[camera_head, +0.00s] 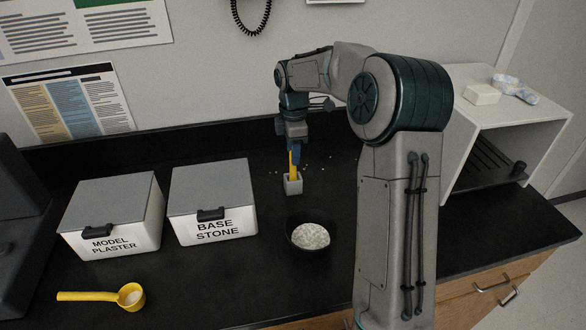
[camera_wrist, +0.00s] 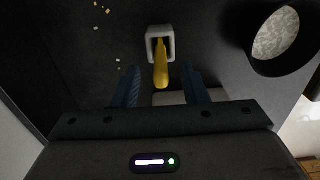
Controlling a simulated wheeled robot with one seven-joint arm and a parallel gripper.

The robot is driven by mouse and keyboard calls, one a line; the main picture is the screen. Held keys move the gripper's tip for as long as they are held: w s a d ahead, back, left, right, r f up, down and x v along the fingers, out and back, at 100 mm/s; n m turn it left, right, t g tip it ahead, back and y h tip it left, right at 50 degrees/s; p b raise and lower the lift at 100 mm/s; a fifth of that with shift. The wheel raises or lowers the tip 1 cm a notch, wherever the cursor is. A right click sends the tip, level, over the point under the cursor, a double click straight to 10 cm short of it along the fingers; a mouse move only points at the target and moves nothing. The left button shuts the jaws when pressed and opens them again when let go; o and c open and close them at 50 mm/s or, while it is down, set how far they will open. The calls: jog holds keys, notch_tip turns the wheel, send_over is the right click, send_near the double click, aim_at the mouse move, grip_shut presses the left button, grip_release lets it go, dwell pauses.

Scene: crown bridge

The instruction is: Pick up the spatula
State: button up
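The spatula (camera_head: 293,164) shows as a yellow handle standing upright in a small grey square holder (camera_head: 293,187) on the black counter. Its lower end is hidden inside the holder. My gripper (camera_head: 293,148) is above the holder, pointing down at the handle's top. In the wrist view, my gripper (camera_wrist: 161,76) is open, with its two blue fingers spread apart. The yellow handle (camera_wrist: 162,76) appears between them with a gap on each side. The holder (camera_wrist: 151,46) shows beyond the fingertips.
A dark bowl of pale powder (camera_head: 293,241) stands front-right of the holder. A box labelled BASE STONE (camera_head: 214,229) and one labelled MODEL PLASTER (camera_head: 110,243) stand left. A yellow scoop (camera_head: 85,296) lies front-left. Small pale crumbs lie around the holder. A grey open-fronted cabinet (camera_head: 490,120) stands right.

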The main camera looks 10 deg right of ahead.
aim_at(293, 176)
jog(key=shift+f, duration=1.5)
grip_shut()
jog(key=shift+a, duration=0.1)
